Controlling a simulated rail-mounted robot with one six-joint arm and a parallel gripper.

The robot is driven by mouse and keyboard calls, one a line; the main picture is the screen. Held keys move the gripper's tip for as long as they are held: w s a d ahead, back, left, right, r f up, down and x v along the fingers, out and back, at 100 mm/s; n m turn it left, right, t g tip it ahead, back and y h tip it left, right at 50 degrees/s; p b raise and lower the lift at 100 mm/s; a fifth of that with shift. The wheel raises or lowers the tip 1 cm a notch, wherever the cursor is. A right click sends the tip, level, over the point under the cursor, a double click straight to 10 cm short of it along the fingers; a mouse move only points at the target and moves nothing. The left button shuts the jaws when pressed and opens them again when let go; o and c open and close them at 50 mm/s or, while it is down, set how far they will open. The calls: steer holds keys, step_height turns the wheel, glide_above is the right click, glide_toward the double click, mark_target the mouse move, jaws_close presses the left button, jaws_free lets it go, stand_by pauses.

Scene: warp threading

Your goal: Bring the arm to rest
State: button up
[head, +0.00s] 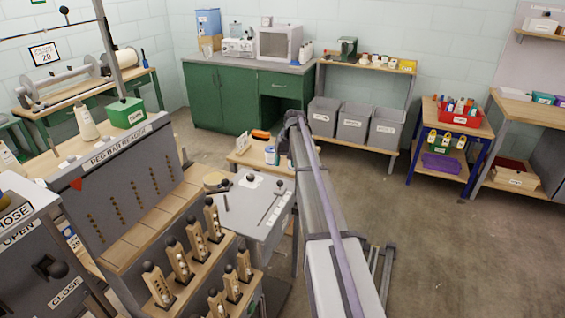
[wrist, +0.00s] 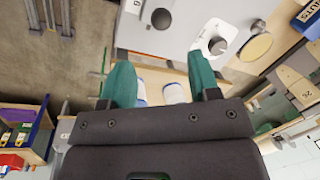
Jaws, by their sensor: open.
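My arm (head: 325,205) reaches from the bottom of the head view towards the room's middle, over the floor just right of a grey control panel (head: 250,212). Its far end is near a low wooden stand (head: 243,158); the gripper's fingers cannot be made out there. In the wrist view, my gripper (wrist: 161,75) shows two teal fingers set wide apart, with nothing held between them. Two small white and blue items (wrist: 173,93) show beyond the fingers, on a wooden surface. I cannot tell their distance from the fingers.
A peg bar reader (head: 120,165) with wooden pegs stands at the left. A white container (head: 271,155) is on the stand beside my arm. A green cabinet (head: 230,98), grey bins (head: 353,122) and a blue-legged cart (head: 440,155) line the back. The floor at right is clear.

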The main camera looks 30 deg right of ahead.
steer(key=shift+r, duration=0.3)
steer(key=s+a+n+h, duration=0.1)
steer(key=s+a, duration=1.3)
steer(key=s, duration=0.3)
steer(key=s+a+n+h, duration=0.1)
steer(key=s+a+n, duration=0.1)
steer(key=s+a, duration=1.2)
steer(key=s, duration=0.3)
steer(key=shift+a+f+g, duration=0.2)
steer(key=shift+a+g, duration=0.1)
steer(key=shift+a, duration=0.05)
